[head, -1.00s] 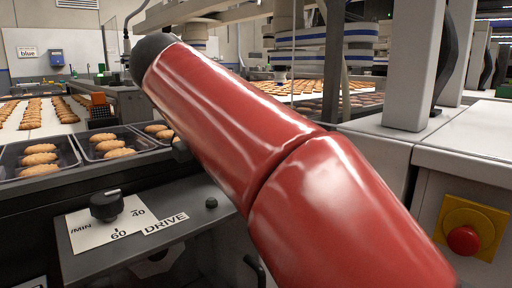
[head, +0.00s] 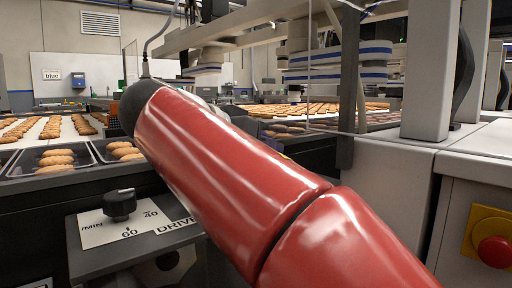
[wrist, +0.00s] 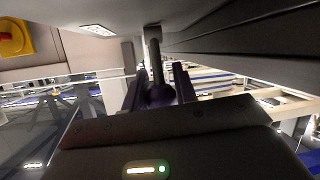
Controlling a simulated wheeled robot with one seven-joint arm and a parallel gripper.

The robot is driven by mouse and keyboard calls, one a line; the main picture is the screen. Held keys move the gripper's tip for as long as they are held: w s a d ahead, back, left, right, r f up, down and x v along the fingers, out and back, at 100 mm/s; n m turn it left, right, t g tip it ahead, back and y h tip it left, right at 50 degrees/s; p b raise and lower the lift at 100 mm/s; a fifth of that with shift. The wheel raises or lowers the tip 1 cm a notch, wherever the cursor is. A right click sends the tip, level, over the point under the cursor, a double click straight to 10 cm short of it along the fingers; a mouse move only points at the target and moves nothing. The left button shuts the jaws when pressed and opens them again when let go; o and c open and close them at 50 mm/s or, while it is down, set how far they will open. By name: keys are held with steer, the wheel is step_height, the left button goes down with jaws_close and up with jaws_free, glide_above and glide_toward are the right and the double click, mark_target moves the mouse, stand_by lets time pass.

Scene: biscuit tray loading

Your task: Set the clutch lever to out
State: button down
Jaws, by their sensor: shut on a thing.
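In the wrist view the clutch lever (wrist: 157,62) is a dark rod with a rounded dark knob (wrist: 160,95) at its near end. My gripper (wrist: 155,78) has its two dark fingers on either side of the knob and is shut on it. In the head view my red arm crosses the middle of the picture and hides the lever and my gripper. The lever's position against any marking cannot be read.
A DRIVE panel (head: 110,262) with a black speed knob (head: 120,204) is at the lower left. Biscuit trays (head: 75,175) lie above it. A red stop button (head: 495,251) is on the right cabinet. A dark machine edge (wrist: 240,35) runs close above the lever.

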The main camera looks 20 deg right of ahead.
steer(key=c, duration=1.1)
jaws_free()
steer(key=shift+a, duration=0.15)
steer(key=p+v, duration=0.1)
steer(key=v, duration=0.6)
steer(key=shift+s+a+r, duration=0.1)
steer(key=shift+s+a, duration=0.1)
steer(key=shift+a, duration=0.1)
